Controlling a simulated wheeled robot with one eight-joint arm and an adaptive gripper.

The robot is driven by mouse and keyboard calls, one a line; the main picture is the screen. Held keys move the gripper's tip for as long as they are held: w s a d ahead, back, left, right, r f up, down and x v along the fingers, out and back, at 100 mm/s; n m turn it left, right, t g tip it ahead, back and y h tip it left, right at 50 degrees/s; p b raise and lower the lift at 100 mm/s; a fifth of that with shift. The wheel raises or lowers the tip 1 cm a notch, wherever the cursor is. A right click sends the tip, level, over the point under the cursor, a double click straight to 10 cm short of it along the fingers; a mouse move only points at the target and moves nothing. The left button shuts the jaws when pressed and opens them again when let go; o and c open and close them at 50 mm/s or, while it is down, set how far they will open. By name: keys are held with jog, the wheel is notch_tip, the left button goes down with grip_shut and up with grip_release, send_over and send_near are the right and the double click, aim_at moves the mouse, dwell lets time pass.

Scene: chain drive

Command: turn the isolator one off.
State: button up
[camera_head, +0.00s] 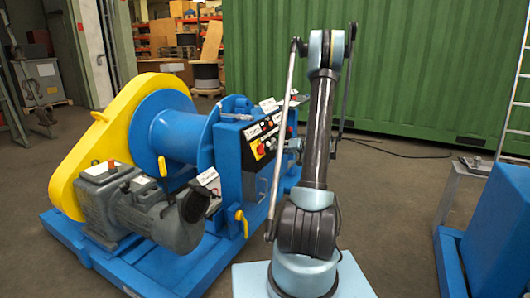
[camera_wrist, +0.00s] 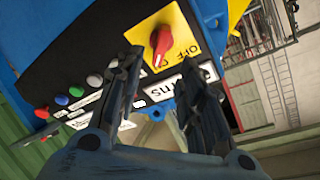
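The isolator is a red rotary knob (camera_wrist: 160,41) on a yellow plate lettered OFF and ON, tilted in the wrist view. In the head view the isolator (camera_head: 260,149) is a small red and yellow patch on the blue machine's dark panel. My gripper (camera_wrist: 161,66) is open, its two dark fingers spread with the knob showing just beyond the gap between their tips. Nothing is held, and I see no clear contact. In the head view my arm partly hides the gripper.
Coloured push buttons (camera_wrist: 75,91) and white labels line the panel beside the knob. The blue machine (camera_head: 230,165) carries a yellow guard (camera_head: 120,115) and a grey motor (camera_head: 150,205). A green container wall (camera_head: 430,70) stands behind, with open floor before it.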

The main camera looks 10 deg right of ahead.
aim_at(261, 149)
jog(key=x, duration=0.9)
jog(key=shift+w+a+f, duration=0.1)
jog(key=shift+w+a, duration=0.05)
jog(key=shift+a, duration=0.05)
jog(key=shift+c, duration=0.2)
grip_shut()
jog(key=shift+d, duration=0.15)
